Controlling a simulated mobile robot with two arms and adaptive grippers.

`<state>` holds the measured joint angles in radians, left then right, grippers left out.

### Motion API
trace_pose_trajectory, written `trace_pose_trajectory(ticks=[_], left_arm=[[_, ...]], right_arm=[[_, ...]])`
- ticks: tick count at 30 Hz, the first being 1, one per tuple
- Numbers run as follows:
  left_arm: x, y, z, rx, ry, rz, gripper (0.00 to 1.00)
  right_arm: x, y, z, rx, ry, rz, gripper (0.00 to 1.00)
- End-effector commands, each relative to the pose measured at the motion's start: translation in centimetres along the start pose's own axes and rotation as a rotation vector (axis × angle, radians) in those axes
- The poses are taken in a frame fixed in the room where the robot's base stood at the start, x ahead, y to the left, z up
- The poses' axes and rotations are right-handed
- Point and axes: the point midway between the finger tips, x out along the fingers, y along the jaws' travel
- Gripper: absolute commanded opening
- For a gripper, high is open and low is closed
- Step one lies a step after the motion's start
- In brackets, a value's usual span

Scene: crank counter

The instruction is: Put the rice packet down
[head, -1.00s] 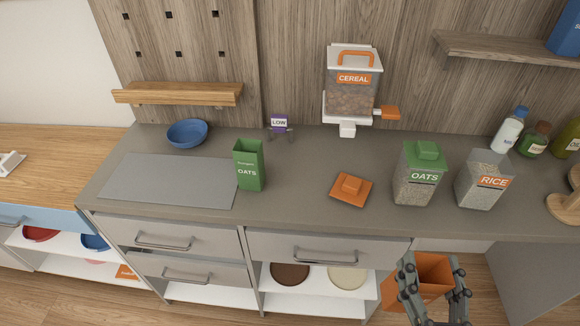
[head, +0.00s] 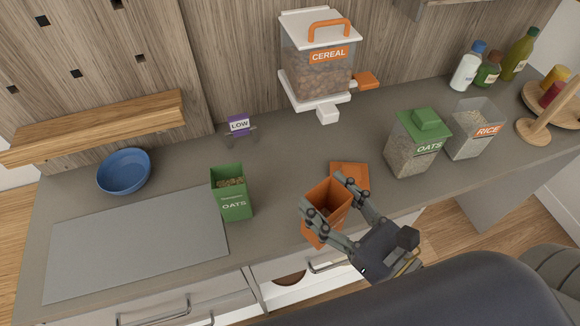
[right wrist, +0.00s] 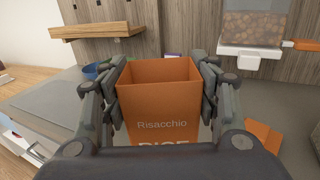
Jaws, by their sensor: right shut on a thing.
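The open-topped orange rice packet (head: 318,231) is upright in my right gripper (head: 324,194), in front of the counter's front edge or just above it; its exact height is unclear. In the right wrist view the packet (right wrist: 160,105) stands between both fingers, with "Risacchio" on its front and its lower part hidden. My right gripper (right wrist: 160,88) is shut on its sides. The grey counter (head: 275,215) has bare room left of the packet. My left gripper is not in view.
A green oats packet (head: 233,203) stands left of the rice packet. The oats jar (head: 408,155) and lidless rice jar (head: 468,140) stand right. The cereal dispenser (head: 318,80) is behind; a blue bowl (head: 124,172) is left.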

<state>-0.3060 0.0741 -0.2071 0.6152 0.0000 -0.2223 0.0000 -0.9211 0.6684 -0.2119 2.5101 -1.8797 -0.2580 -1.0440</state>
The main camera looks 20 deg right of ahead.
Motion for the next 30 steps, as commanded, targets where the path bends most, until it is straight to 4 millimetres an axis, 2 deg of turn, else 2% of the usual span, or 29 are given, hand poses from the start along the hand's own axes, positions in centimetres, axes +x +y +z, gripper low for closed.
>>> trace_pose_trajectory(ticks=[4, 11, 12, 21, 27, 30], left_arm=[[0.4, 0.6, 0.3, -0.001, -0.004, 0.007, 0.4], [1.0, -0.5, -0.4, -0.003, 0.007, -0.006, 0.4], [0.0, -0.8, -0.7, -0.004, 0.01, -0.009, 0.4], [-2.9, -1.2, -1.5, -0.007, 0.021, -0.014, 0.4], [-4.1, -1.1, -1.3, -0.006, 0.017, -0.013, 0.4], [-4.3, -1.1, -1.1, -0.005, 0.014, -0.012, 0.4]], right_arm=[[1.0, -0.3, -0.1, -0.002, -0.002, 0.0, 0.1], [2.4, -0.6, -0.3, -0.003, 0.001, 0.005, 0.1], [3.0, -0.9, 0.2, -0.005, -0.001, 0.003, 0.1], [7.6, -2.3, -0.1, -0.004, 0.0, 0.002, 0.1], [10.5, -3.1, -0.8, -0.003, 0.002, 0.003, 0.1], [11.3, -3.4, -1.0, -0.003, 0.003, 0.002, 0.1]])
